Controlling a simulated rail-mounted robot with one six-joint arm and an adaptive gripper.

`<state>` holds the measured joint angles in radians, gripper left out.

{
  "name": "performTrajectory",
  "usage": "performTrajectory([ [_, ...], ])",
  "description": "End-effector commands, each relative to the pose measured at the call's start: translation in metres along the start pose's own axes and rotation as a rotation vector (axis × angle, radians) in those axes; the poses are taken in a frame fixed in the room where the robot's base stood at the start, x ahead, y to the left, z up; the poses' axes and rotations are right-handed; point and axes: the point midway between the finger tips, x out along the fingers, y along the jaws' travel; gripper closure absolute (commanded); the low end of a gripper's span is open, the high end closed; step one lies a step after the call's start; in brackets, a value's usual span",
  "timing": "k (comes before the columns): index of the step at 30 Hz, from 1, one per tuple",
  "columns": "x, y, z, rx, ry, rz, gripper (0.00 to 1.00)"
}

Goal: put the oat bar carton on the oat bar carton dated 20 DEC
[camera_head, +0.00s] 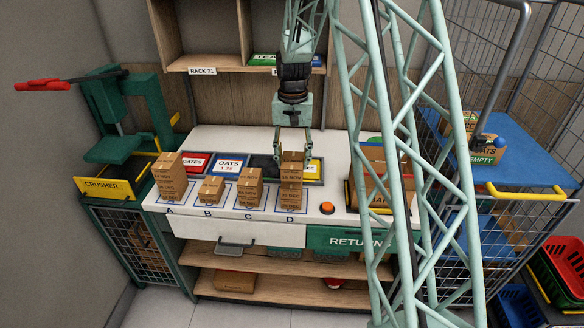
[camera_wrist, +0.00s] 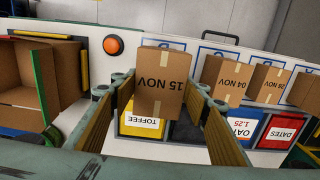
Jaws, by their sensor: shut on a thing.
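My gripper (camera_head: 292,154) is shut on a brown carton (camera_head: 292,171) above spot D. In the wrist view this carton (camera_wrist: 162,82) reads 15 NOV and sits between the two fingers. Another carton (camera_head: 290,198) stands directly below it on spot D; I cannot tell whether they touch. Spot A holds a tall stack, with an upper carton (camera_head: 168,163) on a lower one (camera_head: 172,187). Single cartons stand on B (camera_head: 211,190) and C (camera_head: 249,188). In the wrist view one carton reads 04 NOV (camera_wrist: 227,82). I cannot read the 20 DEC date for certain.
Labelled bins for dates (camera_head: 195,162), oats (camera_head: 230,165) and toffee (camera_wrist: 143,122) line the back of the white counter. An orange button (camera_head: 327,208) is right of D. A green crusher (camera_head: 130,120) stands left.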

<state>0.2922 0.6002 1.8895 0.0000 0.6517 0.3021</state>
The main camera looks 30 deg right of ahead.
Motion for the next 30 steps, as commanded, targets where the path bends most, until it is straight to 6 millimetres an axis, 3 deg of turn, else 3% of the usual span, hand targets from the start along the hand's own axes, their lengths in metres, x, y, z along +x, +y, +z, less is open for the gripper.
performTrajectory([
  [6,0.001,-0.003,-0.008,0.0,0.0,0.0,0.71],
  [18,0.035,-0.003,-0.008,0.0,-0.001,0.0,0.71],
  [30,0.037,-0.003,-0.008,0.0,0.0,0.0,0.71],
])
